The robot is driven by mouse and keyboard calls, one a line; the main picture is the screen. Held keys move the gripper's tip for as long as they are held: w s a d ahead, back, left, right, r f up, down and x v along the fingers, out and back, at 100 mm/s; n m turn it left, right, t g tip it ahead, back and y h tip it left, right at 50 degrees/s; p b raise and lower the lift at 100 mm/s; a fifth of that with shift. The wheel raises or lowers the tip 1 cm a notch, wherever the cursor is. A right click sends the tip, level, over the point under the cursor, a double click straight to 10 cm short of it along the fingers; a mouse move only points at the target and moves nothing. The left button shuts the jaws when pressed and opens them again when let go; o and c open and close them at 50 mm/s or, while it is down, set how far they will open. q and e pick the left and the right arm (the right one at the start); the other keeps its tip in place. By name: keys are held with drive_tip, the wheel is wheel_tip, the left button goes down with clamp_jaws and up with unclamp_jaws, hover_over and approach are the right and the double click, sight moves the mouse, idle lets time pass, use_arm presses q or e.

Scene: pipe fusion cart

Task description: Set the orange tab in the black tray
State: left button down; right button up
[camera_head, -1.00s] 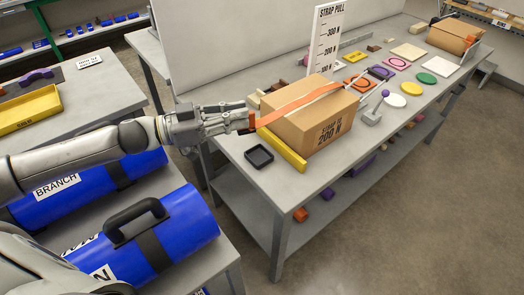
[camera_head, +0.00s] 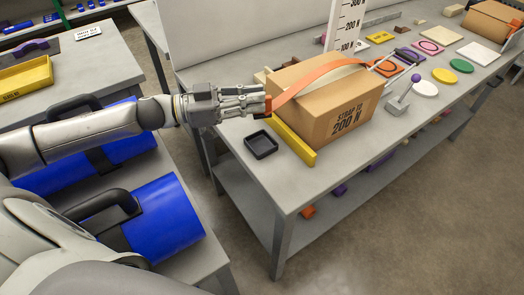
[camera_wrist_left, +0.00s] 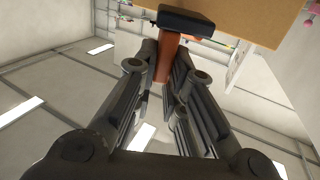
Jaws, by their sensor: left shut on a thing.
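My left gripper (camera_head: 262,104) is shut on the tab, at the left end of the box and above the table. In the left wrist view the orange tab (camera_wrist_left: 166,62) stands between the fingers (camera_wrist_left: 165,75), with a dark block at its end that I cannot identify for sure. The small black tray (camera_head: 261,145) lies on the table, below and in front of the gripper, and looks empty. My right gripper is out of view.
A yellow bar (camera_head: 294,143) runs along the box's front left edge, close beside the tray. A grey block with a purple ball lever (camera_head: 398,103) stands right of the box. Coloured discs and squares lie farther right. Bare table (camera_head: 285,178) lies in front of the tray.

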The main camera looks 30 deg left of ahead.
use_arm(q)
wheel_tip(320, 180, down, 11)
drive_tip(key=shift+f+b, duration=0.1)
drive_tip(key=shift+b, duration=0.2)
idle(0.4)
drive_tip(key=shift+f, duration=0.2)
drive_tip(key=c, duration=1.5)
unclamp_jaws()
drive_tip(key=shift+r, duration=0.15)
drive_tip(key=shift+s+a, duration=0.1)
drive_tip(key=v, duration=1.1)
drive_tip(key=shift+s+a+p, duration=0.25)
drive_tip(key=shift+a+p, duration=0.05)
drive_tip(key=shift+p, duration=0.05)
